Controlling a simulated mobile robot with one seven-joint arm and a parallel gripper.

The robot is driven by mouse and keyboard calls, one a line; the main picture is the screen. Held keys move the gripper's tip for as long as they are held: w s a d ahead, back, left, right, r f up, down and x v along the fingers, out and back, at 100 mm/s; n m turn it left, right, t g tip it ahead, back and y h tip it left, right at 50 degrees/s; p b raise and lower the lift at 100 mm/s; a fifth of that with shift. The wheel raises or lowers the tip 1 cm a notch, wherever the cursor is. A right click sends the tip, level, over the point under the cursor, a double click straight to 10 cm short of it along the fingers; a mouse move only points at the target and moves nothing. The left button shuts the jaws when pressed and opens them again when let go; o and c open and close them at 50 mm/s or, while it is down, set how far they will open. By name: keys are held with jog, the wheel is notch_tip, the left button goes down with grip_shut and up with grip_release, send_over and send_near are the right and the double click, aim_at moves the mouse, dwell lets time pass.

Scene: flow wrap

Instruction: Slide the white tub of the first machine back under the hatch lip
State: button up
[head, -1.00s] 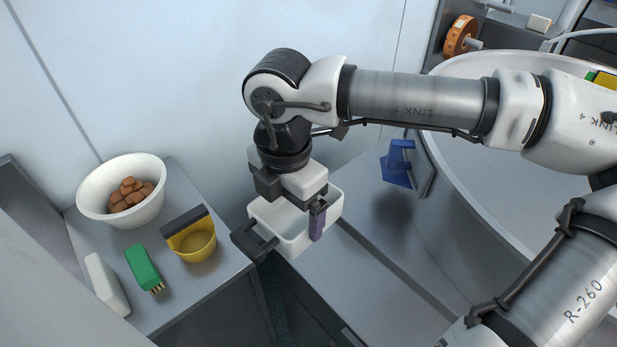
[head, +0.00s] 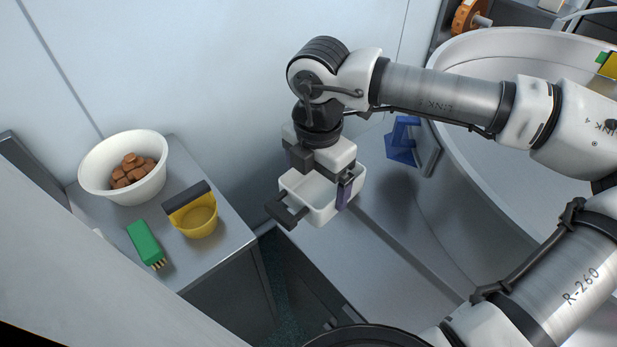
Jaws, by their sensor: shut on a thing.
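The white tub (head: 322,214) is a small open box with a dark handle (head: 287,211) on its left front side. It looks empty. My gripper (head: 333,183) points down from above and is shut on the tub; a dark purple finger shows at the tub's right side. The other finger's contact is hidden. The tub is over the left part of the grey metal deck (head: 385,255). I cannot tell whether it touches the deck. A blue bracket-like part (head: 403,142) stands to its right, apart from it. I cannot make out the hatch lip for certain.
A grey counter (head: 215,255) at left holds a white bowl (head: 95,185) of brown cubes, a yellow scoop (head: 197,221) and a green brush (head: 145,241). A dark gap separates counter and deck. A big round metal bowl (head: 500,60) is at right. A pale panel covers the lower left.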

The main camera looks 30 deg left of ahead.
jog(key=shift+w+d+f, duration=0.2)
jog(key=shift+w+f, duration=0.15)
jog(key=shift+w, duration=0.2)
jog(key=shift+w+d+p, duration=0.25)
jog(key=shift+w+p, duration=0.1)
jog(key=shift+w, duration=0.4)
jog(key=shift+w+d+p, duration=0.3)
jog(key=shift+w+p, duration=0.05)
jog(key=shift+w, duration=0.35)
jog(key=shift+w+d+p, duration=0.25)
jog(key=shift+w+p, duration=0.1)
jog(key=shift+w, duration=0.4)
jog(key=shift+w+d+f, duration=0.1)
jog(key=shift+w+f, duration=0.1)
jog(key=shift+w, duration=0.15)
jog(key=shift+w+d+b, duration=0.25)
jog(key=shift+w+b, duration=0.05)
jog(key=shift+w, duration=0.3)
jog(key=shift+w+d+b, duration=0.2)
jog(key=shift+w+b, duration=0.05)
jog(key=shift+w, duration=0.4)
jog(key=shift+w+d+b, duration=0.25)
jog(key=shift+w+b, duration=0.05)
jog(key=shift+w, duration=0.3)
jog(key=shift+r, duration=0.1)
jog(key=o, duration=1)
jog(key=shift+c, duration=0.2)
notch_tip(320, 180, up, 14)
jog(key=b, duration=0.2)
